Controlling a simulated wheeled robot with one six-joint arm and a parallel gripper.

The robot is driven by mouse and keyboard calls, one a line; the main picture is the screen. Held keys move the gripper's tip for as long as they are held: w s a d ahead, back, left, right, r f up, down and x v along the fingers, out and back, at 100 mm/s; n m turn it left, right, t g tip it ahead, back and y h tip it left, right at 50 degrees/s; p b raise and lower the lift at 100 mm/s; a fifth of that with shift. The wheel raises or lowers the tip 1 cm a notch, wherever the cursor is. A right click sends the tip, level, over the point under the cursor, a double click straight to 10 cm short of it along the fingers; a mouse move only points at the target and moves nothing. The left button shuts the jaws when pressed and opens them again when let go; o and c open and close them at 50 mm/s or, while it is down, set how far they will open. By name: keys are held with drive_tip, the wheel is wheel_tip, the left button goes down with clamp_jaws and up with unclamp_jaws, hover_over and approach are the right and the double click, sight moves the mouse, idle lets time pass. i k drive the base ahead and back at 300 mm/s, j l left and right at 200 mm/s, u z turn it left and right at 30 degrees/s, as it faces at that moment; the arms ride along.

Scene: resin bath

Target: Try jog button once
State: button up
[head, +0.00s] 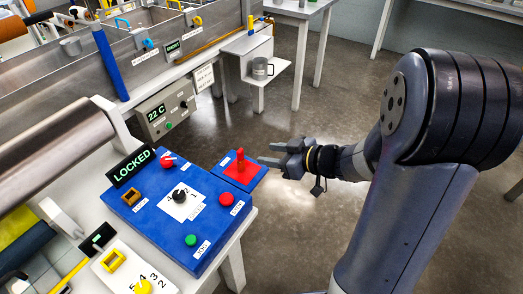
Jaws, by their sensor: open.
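A blue control box (163,238) sits on the white bench at the lower left. A dark display on it reads LOCKED (131,167). The box carries a red knob (168,160), a black selector knob (179,196) on a white plate, a red button (226,198) and a green button (191,240). A red block with an upright peg (240,166) is at the box's far right corner. My gripper (264,154) is open and empty, just right of that red block.
A grey box reading 22 C (165,112) is on the front of the metal bath. A metal roller (50,150) lies at the left. A metal mug (260,68) stands on a small shelf.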

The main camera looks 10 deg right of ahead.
sight(191, 240)
drive_tip(key=u, duration=1.3)
